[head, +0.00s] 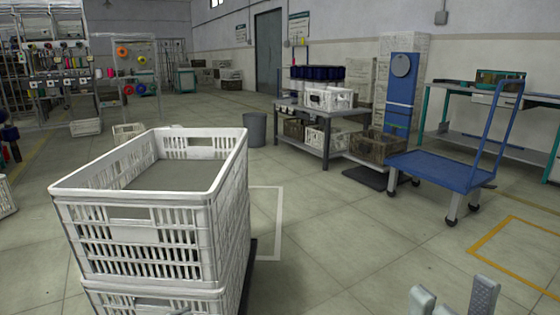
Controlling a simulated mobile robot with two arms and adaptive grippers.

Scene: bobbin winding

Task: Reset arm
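My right gripper (454,298) shows at the bottom edge, right of the middle. Its two grey fingers stand apart with bare floor between them, so it is open and empty. The rest of that arm is below the picture.
Stacked white crates (150,240) stand close at the left; the top one looks empty. A blue cart (440,172) is at the right. Behind are a workbench (335,120) with crates and dark spools, and a grey bin (255,129). The middle floor is clear.

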